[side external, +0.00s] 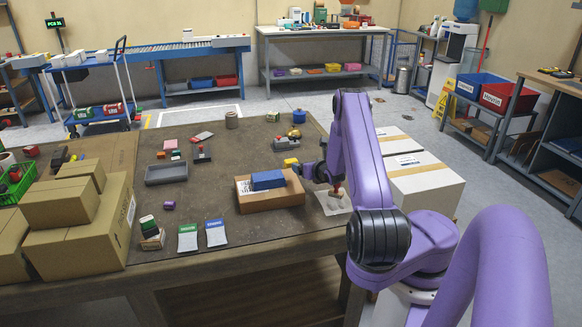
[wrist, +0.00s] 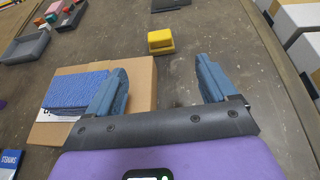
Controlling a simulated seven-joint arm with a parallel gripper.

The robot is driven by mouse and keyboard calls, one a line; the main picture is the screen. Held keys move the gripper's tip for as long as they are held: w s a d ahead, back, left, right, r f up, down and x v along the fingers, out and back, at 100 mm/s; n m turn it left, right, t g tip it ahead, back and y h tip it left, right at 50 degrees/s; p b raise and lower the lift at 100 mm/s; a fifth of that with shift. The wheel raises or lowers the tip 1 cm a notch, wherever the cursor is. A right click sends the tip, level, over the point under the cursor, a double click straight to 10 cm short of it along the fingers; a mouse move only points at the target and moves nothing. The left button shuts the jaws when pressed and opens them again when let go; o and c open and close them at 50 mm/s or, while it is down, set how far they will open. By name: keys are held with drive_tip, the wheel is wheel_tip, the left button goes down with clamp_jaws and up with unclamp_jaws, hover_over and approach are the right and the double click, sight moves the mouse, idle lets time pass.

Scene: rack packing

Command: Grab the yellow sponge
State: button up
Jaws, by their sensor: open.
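The yellow sponge (side external: 291,162) lies on the dark table top behind the cardboard box. In the wrist view the yellow sponge (wrist: 161,41) shows as a small block ahead of my fingers, roughly centred between them. My gripper (wrist: 161,80) is open, with two blue fingers spread apart and nothing between them. In the side view my gripper (side external: 314,172) is near the right end of the cardboard box, to the right of the sponge and apart from it. Part of the gripper is hidden there by my arm.
A cardboard box (side external: 277,202) with a blue textured block (side external: 268,180) on top stands close to my left finger. A grey tray (side external: 166,173) lies further left. White boxes (side external: 426,186) stand beyond the table's right edge. The table around the sponge is mostly bare.

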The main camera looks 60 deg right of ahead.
approach(292, 162)
drive_tip(key=shift+w+d+f, duration=0.1)
drive_tip(key=shift+w+d, duration=0.9)
drive_tip(key=shift+d, duration=0.15)
drive_tip(key=shift+a+f+x, duration=0.1)
drive_tip(key=shift+f+x, duration=0.05)
drive_tip(key=shift+x, duration=0.75)
drive_tip(key=shift+a+f+x, duration=0.1)
drive_tip(key=shift+f+x, duration=0.05)
drive_tip(key=shift+x, duration=0.75)
drive_tip(key=shift+a+f+x, duration=0.1)
drive_tip(key=shift+f+x, duration=0.05)
drive_tip(key=shift+x, duration=0.8)
drive_tip(key=shift+s, duration=0.1)
drive_tip(key=c, duration=1.1)
